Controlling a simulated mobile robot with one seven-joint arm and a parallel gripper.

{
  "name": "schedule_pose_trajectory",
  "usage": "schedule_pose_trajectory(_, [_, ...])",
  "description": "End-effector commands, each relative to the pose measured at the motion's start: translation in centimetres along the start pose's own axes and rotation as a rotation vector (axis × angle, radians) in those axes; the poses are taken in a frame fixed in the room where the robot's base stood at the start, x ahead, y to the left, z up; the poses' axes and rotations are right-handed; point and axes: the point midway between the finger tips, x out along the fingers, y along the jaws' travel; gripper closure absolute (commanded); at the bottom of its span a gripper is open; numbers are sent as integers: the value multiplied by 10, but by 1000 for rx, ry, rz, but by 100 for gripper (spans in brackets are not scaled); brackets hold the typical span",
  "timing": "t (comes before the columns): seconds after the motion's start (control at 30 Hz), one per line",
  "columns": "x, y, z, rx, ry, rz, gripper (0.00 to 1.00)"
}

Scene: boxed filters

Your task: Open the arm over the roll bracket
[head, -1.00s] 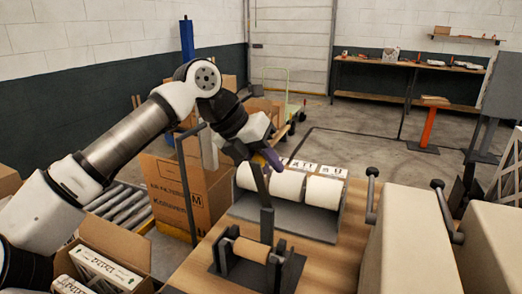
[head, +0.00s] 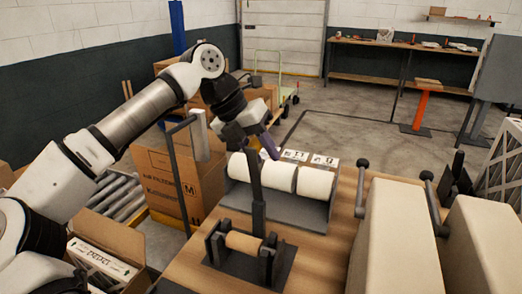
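The roll bracket (head: 222,257) stands on the front of the wooden bench, with a dark base, dark side posts and a tan core (head: 244,242) lying across it. Its dark arm (head: 257,190) stands nearly upright at the bracket's right side, rising well above the core. My gripper (head: 257,143) is at the height of the arm's upper end, with a purple part showing to its right. The arm's top overlaps the gripper in the picture. I cannot tell whether they touch, or whether the fingers are open or shut.
Several white rolls (head: 280,176) lie in a grey tray behind the bracket. Large beige padded blocks (head: 395,240) and black-knobbed levers (head: 362,185) stand to the right. An open carton (head: 125,245) and a roller conveyor are at left. Bare bench top lies right of the bracket.

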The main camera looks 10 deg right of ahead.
Motion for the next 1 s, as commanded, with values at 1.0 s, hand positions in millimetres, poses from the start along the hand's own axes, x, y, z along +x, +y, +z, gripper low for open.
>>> schedule_pose_trajectory(1.0, [-117, 0, 0, 0, -1, 1, 53])
